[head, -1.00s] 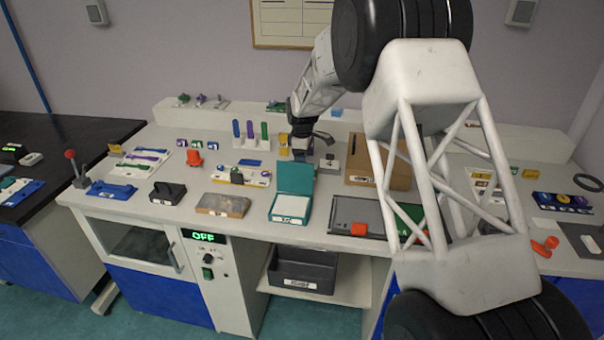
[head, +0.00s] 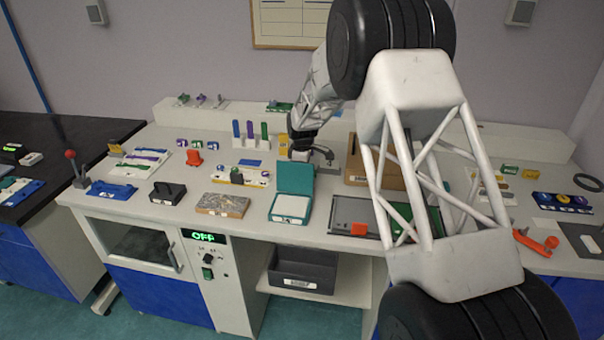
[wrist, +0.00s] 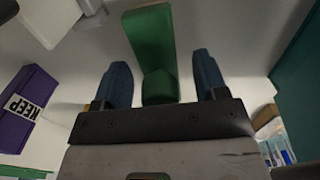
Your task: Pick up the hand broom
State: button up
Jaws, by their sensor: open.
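My gripper (head: 318,157) is low over the back middle of the bench, behind the teal box. In the wrist view my gripper (wrist: 162,66) has its two blue-grey fingers spread apart. A green piece (wrist: 152,45), with a long flat part and a blockier near end, shows between them. The fingers do not appear closed on it. I cannot tell for sure whether this green piece is the hand broom. In the head view the piece cannot be made out clearly near my gripper.
The teal box (head: 295,178) stands open in front of my gripper. A brown box (head: 357,178) is to its right, partly behind my arm. Upright coloured posts (head: 250,131) stand to its left. A purple block marked KEEP (wrist: 28,104) is left in the wrist view.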

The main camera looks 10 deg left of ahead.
jog(key=c, duration=1)
jog(key=shift+c, duration=0.2)
jog(key=shift+r, duration=5)
